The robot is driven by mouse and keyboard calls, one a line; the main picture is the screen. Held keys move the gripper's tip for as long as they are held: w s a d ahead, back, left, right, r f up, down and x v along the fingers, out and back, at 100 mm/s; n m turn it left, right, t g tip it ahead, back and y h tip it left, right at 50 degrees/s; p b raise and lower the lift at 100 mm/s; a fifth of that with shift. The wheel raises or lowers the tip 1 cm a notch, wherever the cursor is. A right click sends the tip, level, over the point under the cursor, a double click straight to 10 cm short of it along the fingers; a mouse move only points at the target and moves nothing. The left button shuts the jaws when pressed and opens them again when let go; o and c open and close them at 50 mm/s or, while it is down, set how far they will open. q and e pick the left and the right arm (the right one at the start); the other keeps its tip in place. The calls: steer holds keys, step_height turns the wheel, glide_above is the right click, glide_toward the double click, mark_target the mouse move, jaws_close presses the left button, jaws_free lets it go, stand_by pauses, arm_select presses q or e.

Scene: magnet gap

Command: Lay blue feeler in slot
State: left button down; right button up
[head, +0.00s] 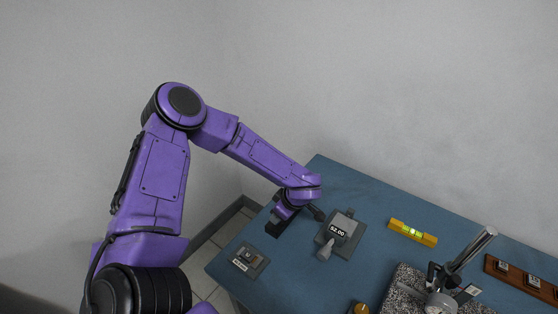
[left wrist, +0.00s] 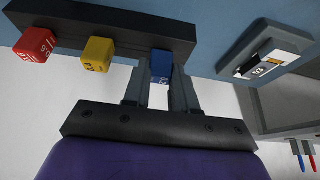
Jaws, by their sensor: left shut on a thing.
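The blue feeler (left wrist: 161,66) shows as a small blue block between the two fingers of my left gripper (left wrist: 158,88) in the left wrist view. The fingers are shut on it. It is at the right end of a black rack (left wrist: 75,20), against or very close to it; I cannot tell whether it is still seated. A red block (left wrist: 35,45) and a yellow block (left wrist: 97,53) are on the same rack. In the head view my left gripper (head: 284,216) is at the table's far left edge, mostly hiding the rack (head: 275,229). I cannot make out the slot clearly.
A grey plate with a label (head: 248,261) lies at the table's left edge. A grey device reading 52.00 (head: 341,231) stands right of my gripper. A yellow level (head: 413,233), a speckled block (head: 402,286) and a brown tray (head: 519,280) are further right.

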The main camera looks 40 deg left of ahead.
arm_select(q)
steer(key=shift+f, duration=0.15)
stand_by(0.8)
steer(key=c, duration=0.8)
jaws_free()
steer(key=c, duration=0.6)
steer(key=shift+o, duration=0.2)
step_height(320, 180, up, 5)
steer(key=p, duration=0.5)
steer(key=shift+f, duration=0.25)
steer(key=o, duration=0.6)
